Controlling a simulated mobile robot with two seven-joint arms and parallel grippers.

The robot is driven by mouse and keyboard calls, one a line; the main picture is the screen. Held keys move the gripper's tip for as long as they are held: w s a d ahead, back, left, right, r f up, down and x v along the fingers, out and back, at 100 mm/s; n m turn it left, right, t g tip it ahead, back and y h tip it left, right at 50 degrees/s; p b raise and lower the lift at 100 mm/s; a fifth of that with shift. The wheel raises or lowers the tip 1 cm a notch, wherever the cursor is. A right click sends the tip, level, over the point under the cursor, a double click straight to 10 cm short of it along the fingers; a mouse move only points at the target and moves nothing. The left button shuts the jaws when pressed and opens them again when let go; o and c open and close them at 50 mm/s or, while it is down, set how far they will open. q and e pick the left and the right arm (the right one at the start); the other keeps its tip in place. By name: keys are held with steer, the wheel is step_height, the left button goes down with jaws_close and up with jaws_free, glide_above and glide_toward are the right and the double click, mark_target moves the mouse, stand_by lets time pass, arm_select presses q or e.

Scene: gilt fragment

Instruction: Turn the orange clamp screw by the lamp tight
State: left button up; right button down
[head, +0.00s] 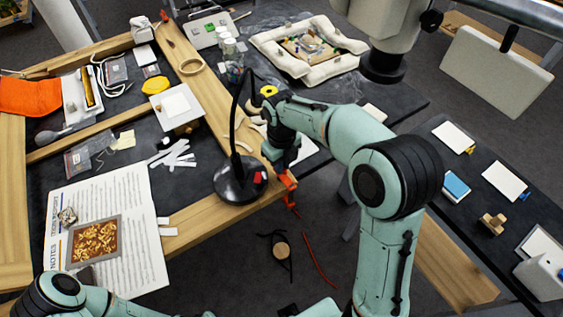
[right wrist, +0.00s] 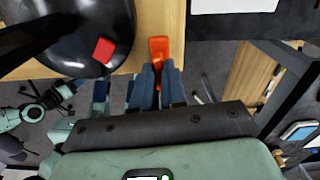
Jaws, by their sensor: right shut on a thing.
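The black desk lamp (head: 231,188) stands on the wooden table edge, with a red button on its base. The lamp base (right wrist: 60,35) also fills the upper left of the right wrist view. The orange clamp (head: 288,186) sits on the table edge just right of the lamp, its lower part hanging below the edge. In the right wrist view the orange clamp (right wrist: 158,47) is at the fingertips. My right gripper (head: 280,160) is shut on the clamp screw; its blue-grey fingers (right wrist: 158,75) hide much of the grip. My left gripper is out of view; only my left arm shows.
A printed sheet (head: 120,235) with a gilt fragment (head: 95,242) lies at left. A padded tray (head: 268,41) is at the back. The floor below the clamp holds a red cord (head: 318,258). A dark side table (head: 460,190) stands right.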

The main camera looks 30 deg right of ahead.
steer(key=shift+r, duration=0.1)
steer(key=c, duration=1.2)
jaws_free()
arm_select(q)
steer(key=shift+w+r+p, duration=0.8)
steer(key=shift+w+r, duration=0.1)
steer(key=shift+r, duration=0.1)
arm_select(e)
step_height(320, 180, up, 13)
steer(key=shift+r, duration=0.15)
